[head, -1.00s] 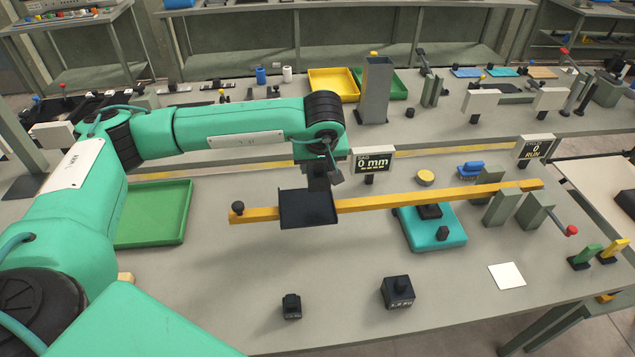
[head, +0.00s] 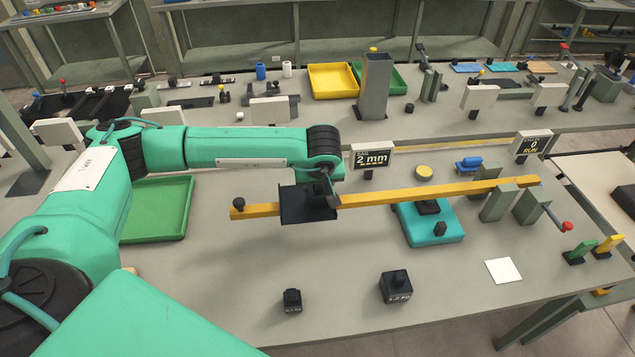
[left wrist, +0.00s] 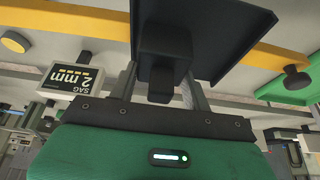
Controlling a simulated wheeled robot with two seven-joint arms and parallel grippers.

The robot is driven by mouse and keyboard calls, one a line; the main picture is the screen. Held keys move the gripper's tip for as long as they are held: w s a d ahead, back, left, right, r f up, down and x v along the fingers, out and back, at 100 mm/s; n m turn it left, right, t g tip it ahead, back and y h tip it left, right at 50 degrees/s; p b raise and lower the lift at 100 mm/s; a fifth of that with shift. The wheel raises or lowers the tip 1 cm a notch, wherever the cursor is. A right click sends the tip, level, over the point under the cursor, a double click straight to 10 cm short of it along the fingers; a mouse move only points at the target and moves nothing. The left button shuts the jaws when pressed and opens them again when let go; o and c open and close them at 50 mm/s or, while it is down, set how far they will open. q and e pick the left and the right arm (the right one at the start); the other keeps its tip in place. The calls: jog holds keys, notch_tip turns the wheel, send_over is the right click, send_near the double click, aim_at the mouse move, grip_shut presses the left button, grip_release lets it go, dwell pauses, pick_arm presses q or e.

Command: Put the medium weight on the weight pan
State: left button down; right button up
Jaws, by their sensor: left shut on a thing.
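The weight pan (head: 292,213) is a black tray near the left end of a yellow beam (head: 400,195). In the left wrist view the black pan (left wrist: 240,30) fills the top middle. My left gripper (head: 326,194) is low over the right part of the pan. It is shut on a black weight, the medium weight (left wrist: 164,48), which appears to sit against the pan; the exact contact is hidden. The gripper's fingers (left wrist: 160,88) also show in the left wrist view. The sag display (head: 371,159) reads 2 mm. My right gripper is out of view.
A small black weight (head: 292,300) and a larger black weight (head: 397,287) stand on the front of the bench. A green tray (head: 158,208) lies at left, a teal block (head: 432,228) under the beam. A white square (head: 503,270) lies at right.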

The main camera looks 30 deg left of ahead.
pick_arm(q)
jog(key=c, duration=0.6)
grip_release()
jog(key=shift+c, duration=0.2)
jog(key=shift+r, duration=0.3)
jog(key=b+v, duration=0.3)
jog(key=v, duration=0.8)
jog(key=shift+r, duration=0.3)
jog(key=shift+s+d, duration=0.1)
